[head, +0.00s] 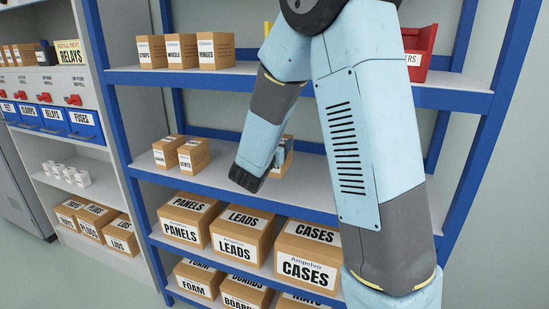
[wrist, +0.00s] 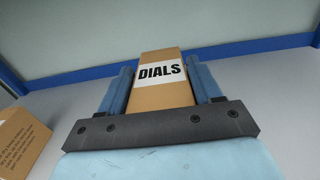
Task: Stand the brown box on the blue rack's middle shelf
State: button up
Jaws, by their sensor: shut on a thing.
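My gripper (wrist: 163,75) is shut on the brown box (wrist: 164,95), with one blue finger on each side of it. The box has a white label reading DIALS. In the head view the box (head: 289,148) is mostly hidden behind my gripper, over the middle shelf (head: 222,172) of the blue rack (head: 113,110). It looks upright there. I cannot tell whether its base touches the shelf.
Two small brown boxes (head: 192,155) stand left of my gripper on the middle shelf; one box (wrist: 18,142) shows in the wrist view. Larger boxes (head: 240,235) fill the shelf below. The upper shelf holds small boxes (head: 215,50) and a red bin (head: 418,45).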

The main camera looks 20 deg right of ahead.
jog(key=shift+w+f, duration=1)
jog(key=shift+f, duration=1.8)
jog(key=o, duration=1.3)
